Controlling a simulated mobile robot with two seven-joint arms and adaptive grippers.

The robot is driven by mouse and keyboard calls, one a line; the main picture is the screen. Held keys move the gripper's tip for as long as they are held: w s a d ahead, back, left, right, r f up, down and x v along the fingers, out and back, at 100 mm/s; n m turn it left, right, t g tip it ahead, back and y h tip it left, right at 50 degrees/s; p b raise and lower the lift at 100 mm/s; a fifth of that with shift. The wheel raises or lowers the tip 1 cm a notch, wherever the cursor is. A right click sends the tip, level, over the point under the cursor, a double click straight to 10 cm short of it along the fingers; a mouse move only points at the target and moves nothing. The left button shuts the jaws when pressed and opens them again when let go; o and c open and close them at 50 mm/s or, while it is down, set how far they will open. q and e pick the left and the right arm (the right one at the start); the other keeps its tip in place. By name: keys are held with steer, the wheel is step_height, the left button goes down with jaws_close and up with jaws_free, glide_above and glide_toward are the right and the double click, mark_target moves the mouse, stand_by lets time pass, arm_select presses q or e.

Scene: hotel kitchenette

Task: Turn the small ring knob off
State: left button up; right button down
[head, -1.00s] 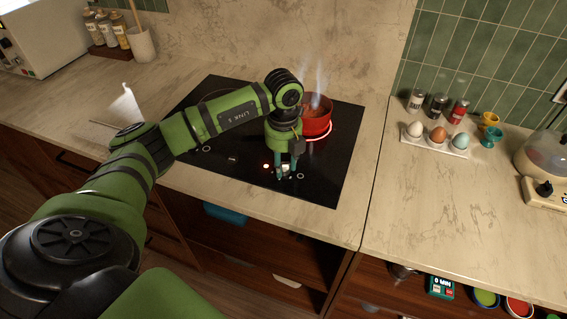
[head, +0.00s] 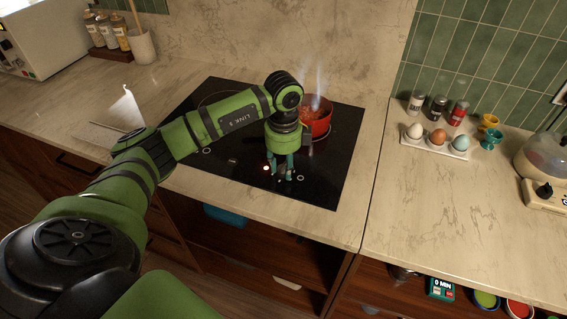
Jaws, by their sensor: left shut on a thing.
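My left gripper (head: 280,175) points down at the front control strip of the black cooktop (head: 235,178). Its teal fingers are shut on a small knob, which they and the wrist mostly hide. I cannot read the knob's angle. A small red light (head: 267,168) glows just left of the fingers. Pale ring marks lie along the strip, one to the left (head: 206,151) and one to the right of the gripper. A steaming red pot (head: 319,122) with reddish food stands behind the gripper, partly hidden by my wrist. My right gripper is not in view.
An egg tray (head: 434,147) with three eggs, shakers (head: 437,107) and egg cups (head: 490,130) stand on the right counter. An egg cooker (head: 545,175) sits at the far right. The counter in front of the eggs is clear.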

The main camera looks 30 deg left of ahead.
mark_target(283, 166)
arm_select(q)
steer(key=shift+n, duration=1.1)
steer(key=o, duration=1.2)
steer(key=shift+c, duration=0.2)
steer(key=shift+r, duration=0.1)
step_height(283, 166, up, 12)
steer(key=shift+s+f, duration=0.1)
steer(key=shift+f, duration=0.1)
